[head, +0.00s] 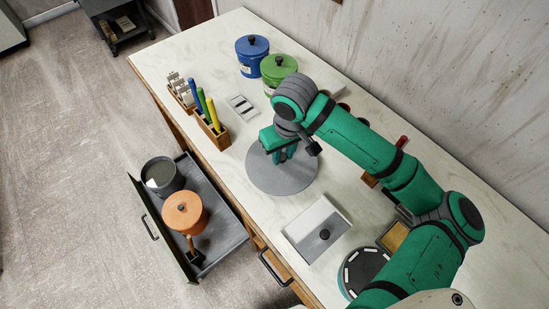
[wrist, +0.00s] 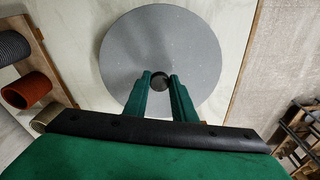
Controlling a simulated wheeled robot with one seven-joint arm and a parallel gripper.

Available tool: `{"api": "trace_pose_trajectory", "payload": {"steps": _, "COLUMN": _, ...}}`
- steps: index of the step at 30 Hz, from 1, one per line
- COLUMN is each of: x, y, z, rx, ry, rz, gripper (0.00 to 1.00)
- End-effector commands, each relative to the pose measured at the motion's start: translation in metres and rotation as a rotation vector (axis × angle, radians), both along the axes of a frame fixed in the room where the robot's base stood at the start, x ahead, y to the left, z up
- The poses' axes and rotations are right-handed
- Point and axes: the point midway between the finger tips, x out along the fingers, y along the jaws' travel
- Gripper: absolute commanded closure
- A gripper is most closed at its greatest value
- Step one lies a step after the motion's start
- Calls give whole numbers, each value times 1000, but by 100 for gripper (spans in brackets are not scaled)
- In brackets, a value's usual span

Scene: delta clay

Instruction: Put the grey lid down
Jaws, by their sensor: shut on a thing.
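The grey lid (head: 275,181) is a wide, flat round disc with a small dark knob (wrist: 159,79) at its middle. My gripper (head: 284,154) is over the middle of the lid, its green fingers on either side of the knob and shut on it. The lid looks level, over or on the pale worktop (head: 215,173); I cannot tell whether it touches. In the wrist view the lid (wrist: 150,38) fills the upper middle, beyond my fingertips.
Blue (head: 252,57) and green canisters (head: 278,69) stand behind, a wooden pen holder (head: 212,136) to the left. A white box (head: 308,218) with a grey, black-knobbed panel is in front. An open drawer (head: 217,200) holds a dark pot (head: 161,176) and an orange pot (head: 184,213).

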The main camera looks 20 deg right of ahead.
Motion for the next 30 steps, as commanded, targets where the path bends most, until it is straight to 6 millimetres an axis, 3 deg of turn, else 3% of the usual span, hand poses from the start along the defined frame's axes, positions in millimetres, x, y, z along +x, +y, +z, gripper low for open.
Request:
{"api": "trace_pose_trajectory", "payload": {"steps": 5, "x": 3, "y": 10, "z": -20, "rx": 2, "ry": 0, "rz": 19, "gripper": 100}}
{"api": "trace_pose_trajectory", "payload": {"steps": 17, "x": 5, "y": 15, "z": -24, "rx": 2, "ry": -1, "rz": 28, "gripper": 100}}
{"api": "trace_pose_trajectory", "payload": {"steps": 18, "x": 5, "y": 15, "z": -25, "rx": 1, "ry": -1, "rz": 28, "gripper": 74}}
{"api": "trace_pose_trajectory", "payload": {"steps": 20, "x": 5, "y": 14, "z": -24, "rx": 1, "ry": -1, "rz": 27, "gripper": 60}}
{"api": "trace_pose_trajectory", "payload": {"steps": 30, "x": 4, "y": 12, "z": -23, "rx": 0, "ry": -1, "rz": 24, "gripper": 57}}
